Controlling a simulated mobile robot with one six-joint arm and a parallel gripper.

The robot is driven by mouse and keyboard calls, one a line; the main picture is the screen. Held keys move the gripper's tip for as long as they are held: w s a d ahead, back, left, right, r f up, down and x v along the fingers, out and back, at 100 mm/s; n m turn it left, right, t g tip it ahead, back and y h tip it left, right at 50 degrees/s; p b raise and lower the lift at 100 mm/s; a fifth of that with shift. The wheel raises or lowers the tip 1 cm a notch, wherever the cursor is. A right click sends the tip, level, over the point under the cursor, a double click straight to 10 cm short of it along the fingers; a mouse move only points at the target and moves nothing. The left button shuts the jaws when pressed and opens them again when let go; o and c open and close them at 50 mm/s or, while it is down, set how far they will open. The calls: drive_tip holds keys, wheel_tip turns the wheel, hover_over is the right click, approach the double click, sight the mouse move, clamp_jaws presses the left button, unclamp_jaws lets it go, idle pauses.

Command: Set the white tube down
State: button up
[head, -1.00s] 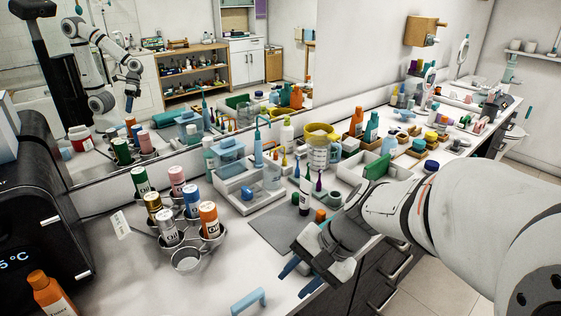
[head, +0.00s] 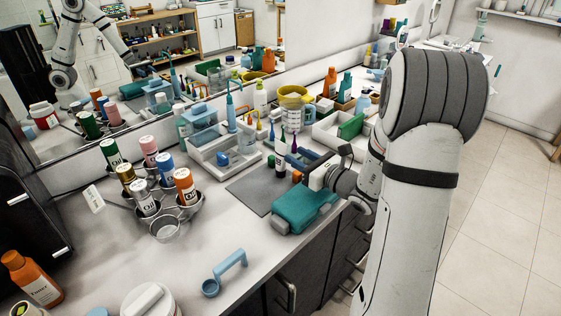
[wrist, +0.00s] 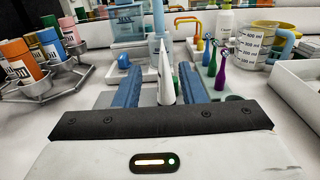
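The white tube (head: 281,158) stands upright at the back part of the grey mat (head: 247,190), with its narrow end up. In the wrist view the tube (wrist: 165,78) appears between my two blue fingers, with a gap on each side; its foot is hidden by the gripper's front edge. My gripper (wrist: 156,65) is open. In the head view my gripper (head: 305,168) is low over the right side of the mat, pointing toward the tube; its fingers are mostly hidden there.
A teal case (head: 305,208) lies at the counter's front edge beside my gripper. A rack of spray cans (head: 165,205) stands left. A blue pump dispenser (head: 231,112), thin brushes (wrist: 222,75) and a measuring jug (head: 292,103) stand behind. The mat's left part is bare.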

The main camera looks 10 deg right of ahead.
sight(281, 146)
drive_tip(key=p+x, duration=0.1)
drive_tip(key=x, duration=0.6)
drive_tip(key=shift+w, duration=0.3)
clamp_jaws()
